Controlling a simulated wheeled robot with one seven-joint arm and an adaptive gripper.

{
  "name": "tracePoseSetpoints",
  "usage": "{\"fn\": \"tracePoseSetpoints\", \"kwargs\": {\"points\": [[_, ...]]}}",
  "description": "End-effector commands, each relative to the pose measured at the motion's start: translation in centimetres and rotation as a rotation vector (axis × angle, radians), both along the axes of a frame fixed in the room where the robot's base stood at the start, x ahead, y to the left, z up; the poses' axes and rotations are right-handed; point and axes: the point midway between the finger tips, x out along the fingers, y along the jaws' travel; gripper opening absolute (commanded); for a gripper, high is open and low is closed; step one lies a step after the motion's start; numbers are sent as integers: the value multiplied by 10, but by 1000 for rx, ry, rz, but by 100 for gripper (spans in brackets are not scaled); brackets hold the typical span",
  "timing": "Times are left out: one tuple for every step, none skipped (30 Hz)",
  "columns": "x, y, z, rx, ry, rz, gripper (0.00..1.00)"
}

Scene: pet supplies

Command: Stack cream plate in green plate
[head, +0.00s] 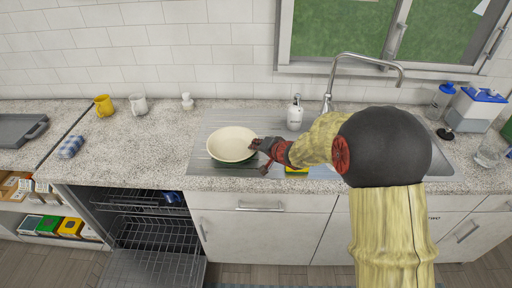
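The cream plate (232,143) is on the left drainboard of the sink, its pale inside facing up. A dark green edge, seemingly the green plate (229,163), shows beneath its front side; most of it is hidden under the cream plate. I cannot tell whether the two plates touch or are fully nested. My gripper (258,157) is at the cream plate's right rim, coming in from the right. Its two dark fingers look spread apart, the upper one beside or over the rim and the lower one in front and to the right.
A green and yellow sponge (296,171) lies right of the gripper. A soap dispenser (295,114) and the faucet (353,62) stand behind. Yellow (104,106) and white (138,104) mugs stand left. The open dishwasher (152,235) is below left. The counter left of the sink has free room.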

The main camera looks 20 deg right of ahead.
Motion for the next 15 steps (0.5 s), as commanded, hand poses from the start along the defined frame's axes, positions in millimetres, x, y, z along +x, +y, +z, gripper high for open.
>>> {"fn": "tracePoseSetpoints", "kwargs": {"points": [[1,0,2,0,-3,0,0],[1,0,2,1,-2,0,0],[0,0,2,1,-2,0,0],[1,0,1,1,-2,0,0],[1,0,0,1,-2,0,0],[1,0,-1,1,-2,0,0],[0,0,-1,1,-2,0,0],[0,0,-2,0,-1,0,0],[0,0,-2,0,-1,0,0],[0,0,-3,0,-1,0,0],[0,0,-3,0,-1,0,0],[0,0,-3,0,-1,0,0],[0,0,-4,0,-1,0,0],[0,0,-4,0,-1,0,0],[0,0,-5,0,-1,0,0]]}}
